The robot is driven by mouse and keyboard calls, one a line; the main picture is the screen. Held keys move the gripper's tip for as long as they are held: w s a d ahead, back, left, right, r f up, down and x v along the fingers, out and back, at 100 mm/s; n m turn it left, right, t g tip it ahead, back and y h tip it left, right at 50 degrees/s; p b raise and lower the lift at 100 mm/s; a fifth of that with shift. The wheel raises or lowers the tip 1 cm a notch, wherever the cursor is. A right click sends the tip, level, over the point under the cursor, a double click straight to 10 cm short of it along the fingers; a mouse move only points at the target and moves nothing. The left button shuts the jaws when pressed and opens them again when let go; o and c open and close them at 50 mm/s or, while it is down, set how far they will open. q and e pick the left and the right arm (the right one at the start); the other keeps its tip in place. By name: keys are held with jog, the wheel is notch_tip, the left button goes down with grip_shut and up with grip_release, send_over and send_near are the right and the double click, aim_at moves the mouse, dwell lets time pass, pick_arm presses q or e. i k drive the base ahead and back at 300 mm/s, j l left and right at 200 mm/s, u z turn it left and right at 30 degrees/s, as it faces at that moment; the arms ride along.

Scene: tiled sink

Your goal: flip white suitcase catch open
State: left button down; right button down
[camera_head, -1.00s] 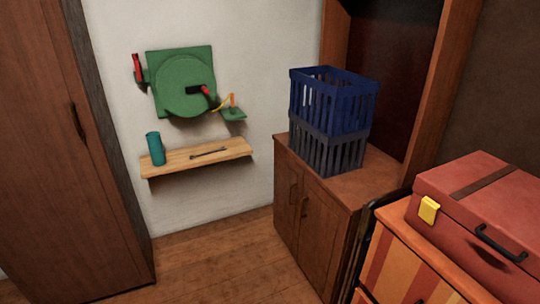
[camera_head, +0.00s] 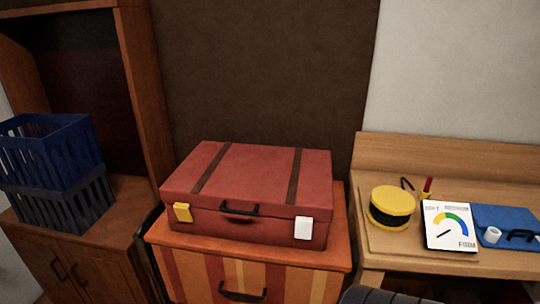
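A red suitcase (camera_head: 250,185) with two dark straps and a black front handle (camera_head: 239,209) lies flat and closed on an orange striped drawer cabinet (camera_head: 310,258). Its white catch (camera_head: 304,228) is on the front face at the right and looks flat against the case. A yellow catch (camera_head: 183,212) is on the front face at the left. Neither of my grippers shows in the head view. A dark rounded piece at the bottom edge, right of the cabinet, is only partly visible.
A wooden bench (camera_head: 450,158) at right holds a yellow round container (camera_head: 392,207), a gauge card (camera_head: 449,226) and a blue case (camera_head: 508,227). Blue (camera_head: 48,150) and grey (camera_head: 64,203) baskets stand on a brown cabinet at left. A brown wall is behind the suitcase.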

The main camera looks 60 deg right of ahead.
aim_at(304, 225)
jog(key=z, duration=2.05)
jog(key=i+j+z, duration=0.15)
jog(key=i+j, duration=0.1)
